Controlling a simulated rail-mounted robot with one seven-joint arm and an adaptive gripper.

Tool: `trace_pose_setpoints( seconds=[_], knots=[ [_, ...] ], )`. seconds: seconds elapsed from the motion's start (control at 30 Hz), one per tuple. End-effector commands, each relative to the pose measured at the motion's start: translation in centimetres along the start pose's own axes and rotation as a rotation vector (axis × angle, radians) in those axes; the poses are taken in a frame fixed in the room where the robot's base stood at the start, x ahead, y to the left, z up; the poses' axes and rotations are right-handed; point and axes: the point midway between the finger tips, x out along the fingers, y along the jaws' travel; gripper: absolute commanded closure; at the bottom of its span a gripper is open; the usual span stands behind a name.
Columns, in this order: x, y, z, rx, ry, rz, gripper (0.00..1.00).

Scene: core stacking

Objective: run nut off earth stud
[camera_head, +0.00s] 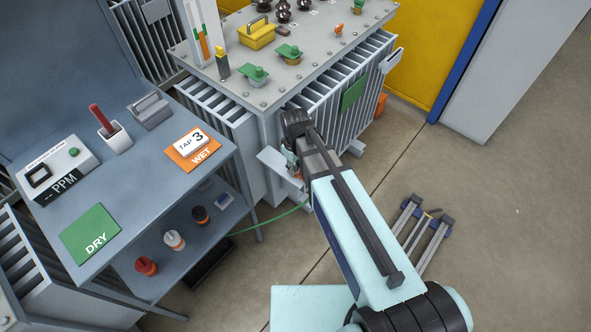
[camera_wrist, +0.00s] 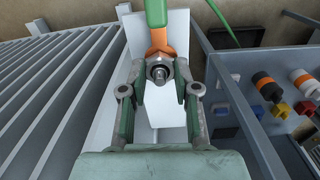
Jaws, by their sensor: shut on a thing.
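In the wrist view, my gripper (camera_wrist: 159,85) is around the hex nut (camera_wrist: 160,72), with its fingertips closed on the nut's two sides. The end of the threaded earth stud (camera_wrist: 159,73) shows in the middle of the nut. An orange lug (camera_wrist: 158,42) with a green cable (camera_wrist: 156,12) above it sits at the stud, against a pale plate (camera_wrist: 176,28). In the head view my arm reaches down to the lower corner of the grey finned tank (camera_head: 262,130). My arm hides the nut and fingertips there.
Cooling fins (camera_wrist: 45,90) stand close on the left in the wrist view. A blue-grey bench (camera_head: 150,200) stands left of the tank in the head view, with several knobs on its lower shelf. A green cable (camera_head: 270,219) runs along the floor. Open floor (camera_head: 500,210) lies to the right.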

Motion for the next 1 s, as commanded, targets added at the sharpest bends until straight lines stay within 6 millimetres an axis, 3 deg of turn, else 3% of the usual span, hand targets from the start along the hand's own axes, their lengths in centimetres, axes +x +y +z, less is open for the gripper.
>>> trace_pose_setpoints(
  seconds=[0.27,0.6,1.0],
  knots=[
    [-0.04,0.0,0.02,-0.051,-0.001,0.0,1.0],
    [-0.04,-0.01,0.04,-0.378,-0.001,-0.001,1.0],
    [0.0,-0.01,0.04,-0.418,-0.001,-0.001,1.0]
  ],
)
